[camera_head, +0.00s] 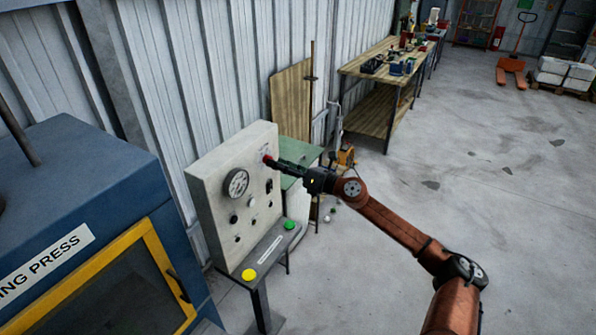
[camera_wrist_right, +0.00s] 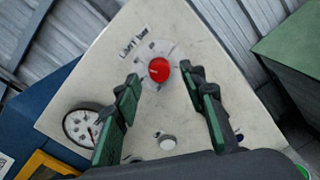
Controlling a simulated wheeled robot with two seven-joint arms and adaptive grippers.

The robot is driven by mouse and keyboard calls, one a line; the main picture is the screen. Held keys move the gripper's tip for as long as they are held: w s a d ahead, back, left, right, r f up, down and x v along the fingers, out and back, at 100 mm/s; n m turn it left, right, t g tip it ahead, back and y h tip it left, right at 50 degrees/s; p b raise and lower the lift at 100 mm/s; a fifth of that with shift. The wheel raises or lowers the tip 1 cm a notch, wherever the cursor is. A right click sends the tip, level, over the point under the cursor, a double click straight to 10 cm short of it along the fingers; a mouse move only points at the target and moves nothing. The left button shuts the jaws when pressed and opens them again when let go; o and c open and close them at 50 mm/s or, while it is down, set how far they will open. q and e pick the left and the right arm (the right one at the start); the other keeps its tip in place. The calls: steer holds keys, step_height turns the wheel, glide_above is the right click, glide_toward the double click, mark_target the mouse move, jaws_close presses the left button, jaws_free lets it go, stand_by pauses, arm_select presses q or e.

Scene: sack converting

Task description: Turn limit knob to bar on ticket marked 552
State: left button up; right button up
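The limit knob (camera_wrist_right: 158,70) is a round red knob on a pale dial plate, with a "Limit bar" label (camera_wrist_right: 134,42) beside it in the right wrist view. It sits on the upper right of a cream control panel (camera_head: 207,189). In the head view the red knob (camera_head: 267,158) shows small at the tip of my right gripper (camera_head: 275,162). In the right wrist view my right gripper (camera_wrist_right: 160,87) is open, its green-padded fingers on either side of and short of the knob, apart from it. No ticket marked 552 can be made out. My left gripper is not in view.
A pressure gauge (camera_head: 236,184) and smaller knobs share the panel. Below is a ledge with a yellow button (camera_head: 249,274) and a green button (camera_head: 289,225). A blue press (camera_head: 75,170) stands left, a green cabinet (camera_head: 297,158) right.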

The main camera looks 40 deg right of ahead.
steer(key=v, duration=1)
steer(key=shift+d, duration=0.1)
